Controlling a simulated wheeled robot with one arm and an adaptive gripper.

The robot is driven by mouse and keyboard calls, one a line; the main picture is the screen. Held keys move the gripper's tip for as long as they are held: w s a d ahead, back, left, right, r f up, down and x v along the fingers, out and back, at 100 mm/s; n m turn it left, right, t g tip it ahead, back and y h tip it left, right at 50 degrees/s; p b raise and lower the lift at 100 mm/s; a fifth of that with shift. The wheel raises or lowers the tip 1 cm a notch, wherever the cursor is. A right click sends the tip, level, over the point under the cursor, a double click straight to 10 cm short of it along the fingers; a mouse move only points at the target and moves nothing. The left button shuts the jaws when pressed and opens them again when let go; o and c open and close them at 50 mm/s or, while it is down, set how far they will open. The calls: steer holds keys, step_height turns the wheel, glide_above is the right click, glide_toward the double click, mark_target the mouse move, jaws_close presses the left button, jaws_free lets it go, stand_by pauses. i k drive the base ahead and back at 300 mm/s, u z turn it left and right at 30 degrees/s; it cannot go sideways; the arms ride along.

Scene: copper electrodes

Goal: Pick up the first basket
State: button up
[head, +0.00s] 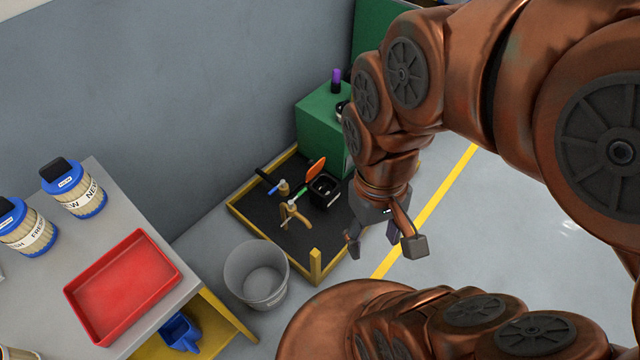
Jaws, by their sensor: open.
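Two cream, ribbed baskets with blue bands and dark tops stand on the grey table at the left. The farther basket (82,200) has a label that reads partly "NEW". The nearer basket (30,235) has a label that reads partly "FRESH" and is cut by the left edge. I cannot tell which one is the first. My gripper (384,243) points down with its fingers spread and nothing between them. It hangs right of the centre, in front of the black tray area, far to the right of both baskets.
A red tray (125,285) lies on the grey table (160,232). A blue bin (180,331) is under the table. A grey bucket (256,275) stands on the floor beside a yellow-edged black platform (300,248) with tools. A green cabinet (322,135) stands behind.

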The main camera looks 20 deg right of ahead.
mark_target(325, 189)
steer(key=z, duration=1.2)
steer(key=i, duration=0.5)
steer(key=u, duration=2.2)
